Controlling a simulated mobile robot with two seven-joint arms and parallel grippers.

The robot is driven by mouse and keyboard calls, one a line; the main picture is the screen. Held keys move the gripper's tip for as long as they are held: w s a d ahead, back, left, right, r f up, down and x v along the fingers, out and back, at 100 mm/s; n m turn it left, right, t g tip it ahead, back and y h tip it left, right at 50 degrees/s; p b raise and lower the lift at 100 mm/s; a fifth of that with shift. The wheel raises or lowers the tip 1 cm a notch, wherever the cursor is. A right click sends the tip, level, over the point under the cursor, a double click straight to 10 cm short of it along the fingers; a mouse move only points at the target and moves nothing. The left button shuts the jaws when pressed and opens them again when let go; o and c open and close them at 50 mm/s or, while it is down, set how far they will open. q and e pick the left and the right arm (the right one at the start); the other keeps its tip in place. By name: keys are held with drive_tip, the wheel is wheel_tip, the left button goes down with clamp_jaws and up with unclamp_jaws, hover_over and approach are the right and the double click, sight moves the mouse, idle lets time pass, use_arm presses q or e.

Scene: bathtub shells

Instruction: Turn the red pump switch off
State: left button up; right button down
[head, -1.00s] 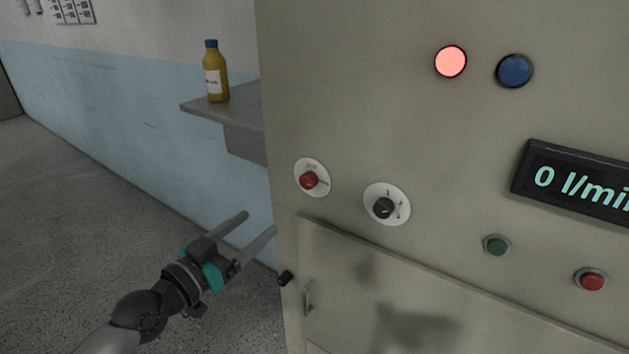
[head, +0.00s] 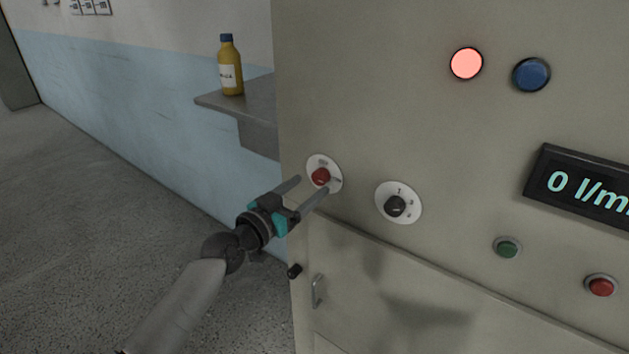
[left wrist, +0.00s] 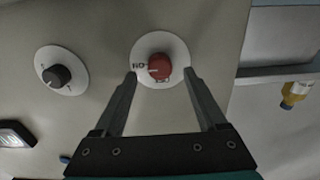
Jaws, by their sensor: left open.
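The red pump switch (head: 320,176) is a round red knob on a white dial plate at the left edge of the beige cabinet front. It also shows in the left wrist view (left wrist: 158,67), with a pale mark on its left side beside the dial lettering. My left gripper (head: 313,184) is open and empty, pointing at the switch. In the left wrist view its two fingertips (left wrist: 160,72) appear on either side of the red knob. I cannot tell whether they touch it. My right gripper is in neither view.
A black selector knob (head: 396,206) sits right of the switch. The cabinet carries a lit red lamp (head: 466,63), a blue button (head: 531,74), a display reading 0 (head: 590,188), and green (head: 507,247) and red (head: 600,286) buttons. A yellow bottle (head: 231,68) stands on a shelf.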

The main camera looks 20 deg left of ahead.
sight(317, 180)
use_arm(q)
drive_tip(key=shift+x, duration=1.7)
clamp_jaws()
